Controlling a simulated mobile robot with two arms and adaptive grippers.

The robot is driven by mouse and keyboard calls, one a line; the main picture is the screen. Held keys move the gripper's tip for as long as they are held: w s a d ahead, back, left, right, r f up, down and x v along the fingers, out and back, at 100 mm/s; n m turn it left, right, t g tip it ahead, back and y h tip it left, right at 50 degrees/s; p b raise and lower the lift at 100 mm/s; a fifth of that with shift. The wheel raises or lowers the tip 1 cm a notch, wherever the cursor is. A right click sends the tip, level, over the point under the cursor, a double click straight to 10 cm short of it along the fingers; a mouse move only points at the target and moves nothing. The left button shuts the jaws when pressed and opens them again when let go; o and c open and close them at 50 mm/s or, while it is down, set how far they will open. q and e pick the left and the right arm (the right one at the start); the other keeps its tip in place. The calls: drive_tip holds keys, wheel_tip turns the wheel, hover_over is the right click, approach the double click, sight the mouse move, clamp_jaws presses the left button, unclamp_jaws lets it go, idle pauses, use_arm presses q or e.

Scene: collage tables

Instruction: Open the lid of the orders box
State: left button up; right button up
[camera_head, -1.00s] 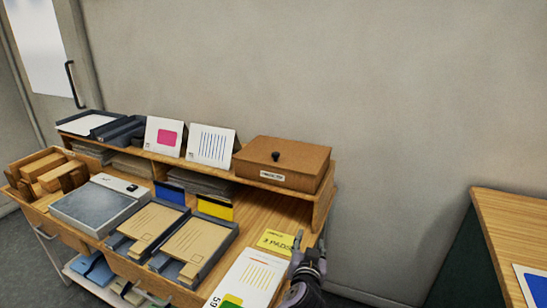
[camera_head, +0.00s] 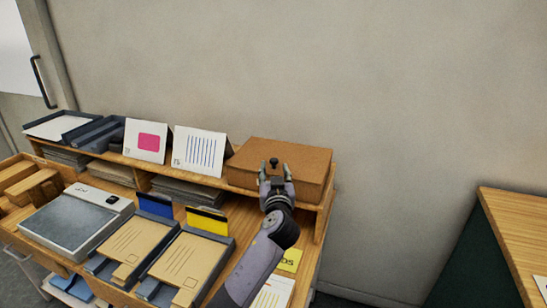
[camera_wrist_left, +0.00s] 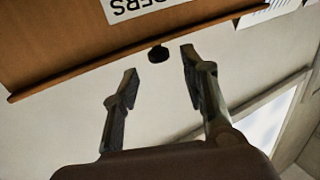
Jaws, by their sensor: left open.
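The orders box (camera_head: 300,153) is a brown box with its lid shut, on the right end of the desk's upper shelf. Its small black knob (camera_head: 273,162) stands on the lid. My left gripper (camera_head: 275,169) is open at the box's front, its fingertips either side of the knob in the picture. In the left wrist view, the knob (camera_wrist_left: 158,54) shows just past and between the spread fingertips (camera_wrist_left: 159,62), with no contact visible. The box (camera_wrist_left: 60,40) fills the upper left there, its label partly cut off. My right gripper is not in view.
Two white cards (camera_head: 199,150) stand just left of the box, close to the gripper. Dark trays with envelopes (camera_head: 187,266) lie on the lower desktop beside my left arm. The wall is behind; another table (camera_head: 515,225) is at the right.

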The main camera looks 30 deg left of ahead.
sight(274, 162)
use_arm(q)
drive_tip(key=x, duration=0.5)
drive_tip(key=shift+w+a+p, duration=0.15)
drive_tip(key=shift+w+p, duration=0.1)
drive_tip(key=shift+p, duration=0.1)
drive_tip(key=shift+w+a, duration=0.2)
drive_tip(key=shift+w, duration=0.15)
drive_tip(key=c, duration=0.9)
clamp_jaws()
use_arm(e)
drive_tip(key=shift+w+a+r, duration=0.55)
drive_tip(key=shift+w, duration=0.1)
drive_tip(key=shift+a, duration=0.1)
